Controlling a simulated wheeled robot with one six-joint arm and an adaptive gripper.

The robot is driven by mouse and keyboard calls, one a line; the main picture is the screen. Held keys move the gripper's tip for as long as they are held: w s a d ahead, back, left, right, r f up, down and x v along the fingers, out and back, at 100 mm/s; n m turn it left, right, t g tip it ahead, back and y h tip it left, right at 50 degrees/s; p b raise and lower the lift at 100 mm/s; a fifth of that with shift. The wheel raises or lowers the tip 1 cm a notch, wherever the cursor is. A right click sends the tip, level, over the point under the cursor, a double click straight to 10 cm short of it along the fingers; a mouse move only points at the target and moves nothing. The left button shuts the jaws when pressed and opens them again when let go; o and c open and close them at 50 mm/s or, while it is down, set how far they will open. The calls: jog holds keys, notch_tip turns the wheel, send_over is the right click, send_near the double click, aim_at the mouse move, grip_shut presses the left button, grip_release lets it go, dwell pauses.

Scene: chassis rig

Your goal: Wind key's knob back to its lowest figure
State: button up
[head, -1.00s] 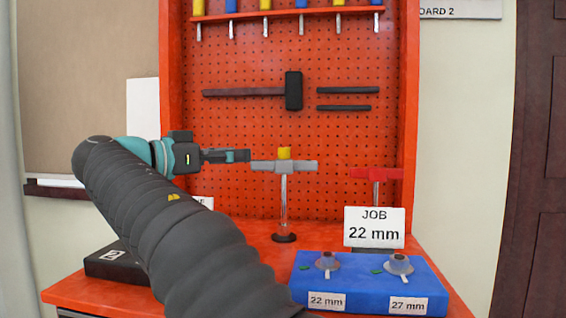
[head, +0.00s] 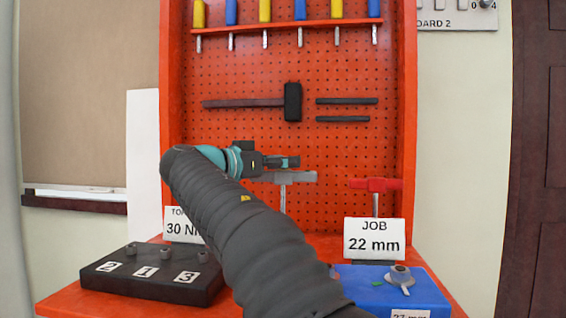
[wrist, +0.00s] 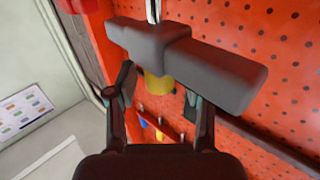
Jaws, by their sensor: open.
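The grey T-shaped key (head: 300,177) stands upright in front of the red pegboard. Its yellow knob (wrist: 157,88) shows in the wrist view against the grey crossbar (wrist: 215,72), between my fingers. In the head view the knob is hidden by my gripper (head: 289,162), which is at the top of the key, just above the crossbar. My gripper (wrist: 160,90) is open, one finger on each side of the knob. I cannot tell whether either finger touches it. No figures on the knob can be read.
A red T-key (head: 376,184) stands to the right, behind the JOB 22 mm sign (head: 374,239). A blue block (head: 425,293) lies at the front right. A black block (head: 150,290) numbered 2, 1, 3 lies at the front left. Tools hang on the pegboard (head: 240,130).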

jog(key=shift+w+d, duration=0.15)
jog(key=shift+d, duration=0.05)
grip_shut()
